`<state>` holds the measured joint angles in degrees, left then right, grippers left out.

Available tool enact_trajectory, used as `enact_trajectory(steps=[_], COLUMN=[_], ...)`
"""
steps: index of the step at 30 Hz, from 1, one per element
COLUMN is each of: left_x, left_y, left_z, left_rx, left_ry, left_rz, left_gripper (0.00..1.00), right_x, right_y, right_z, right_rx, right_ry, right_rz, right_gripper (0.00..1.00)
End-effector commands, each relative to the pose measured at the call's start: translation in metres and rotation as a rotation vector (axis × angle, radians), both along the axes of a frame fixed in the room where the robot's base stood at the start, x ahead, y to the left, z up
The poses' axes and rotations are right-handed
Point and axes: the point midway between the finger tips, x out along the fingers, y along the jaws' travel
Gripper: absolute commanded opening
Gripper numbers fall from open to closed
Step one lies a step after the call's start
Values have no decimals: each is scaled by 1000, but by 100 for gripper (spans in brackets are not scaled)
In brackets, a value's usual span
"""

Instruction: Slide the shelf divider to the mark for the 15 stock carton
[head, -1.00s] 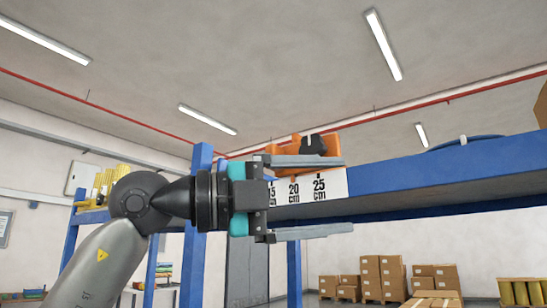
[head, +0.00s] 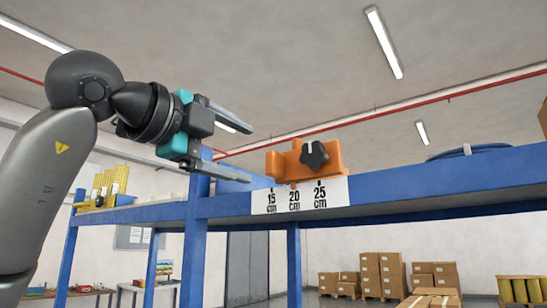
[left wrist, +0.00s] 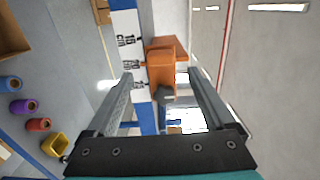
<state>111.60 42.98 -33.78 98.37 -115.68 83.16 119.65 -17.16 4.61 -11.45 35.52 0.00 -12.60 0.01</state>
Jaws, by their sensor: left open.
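The orange shelf divider (head: 285,166) with a black knob (head: 314,155) sits on the blue shelf beam, above a white scale label (head: 306,202) marked 15, 20 and 25 cm. Its body spans the width of these marks, with the knob near 25. My left gripper (head: 250,154) is open and empty, up and left of the divider, fingers pointing towards it. In the left wrist view the divider (left wrist: 160,52) shows beyond and between the open fingers (left wrist: 160,76), beside the label (left wrist: 129,40). No contact shows. My right gripper is not in view.
The blue shelf beam (head: 430,188) runs across to the right, with a blue coiled hose (head: 468,150) on top. Yellow items (head: 108,182) stand on the shelf at left. Cartons (head: 380,275) are stacked far behind. The space in front of the beam looks clear.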

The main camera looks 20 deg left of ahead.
Motion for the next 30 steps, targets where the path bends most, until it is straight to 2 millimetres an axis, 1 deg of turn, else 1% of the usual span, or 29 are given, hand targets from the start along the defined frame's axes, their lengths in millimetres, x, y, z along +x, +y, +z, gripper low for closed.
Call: enact_trajectory(steps=[1,6,9,13,18,26,30], left_x=[12,46,62,78,87,88,88], left_y=[-5,-17,-23,-29,-32,-32,-32], left_z=[2,2,2,2,1,0,0], left_rx=[0,0,1,0,0,1,1], left_ry=[5,4,3,1,0,-1,-1], left_rz=[-2,-3,-2,-2,-3,-2,-2], left_gripper=[88,88,88,88,88,88,73], right_x=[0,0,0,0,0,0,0], right_y=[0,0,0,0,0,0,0], right_z=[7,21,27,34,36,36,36], right_rx=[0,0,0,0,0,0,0], right_ry=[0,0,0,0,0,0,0], right_rz=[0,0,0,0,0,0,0], right_gripper=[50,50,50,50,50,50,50])
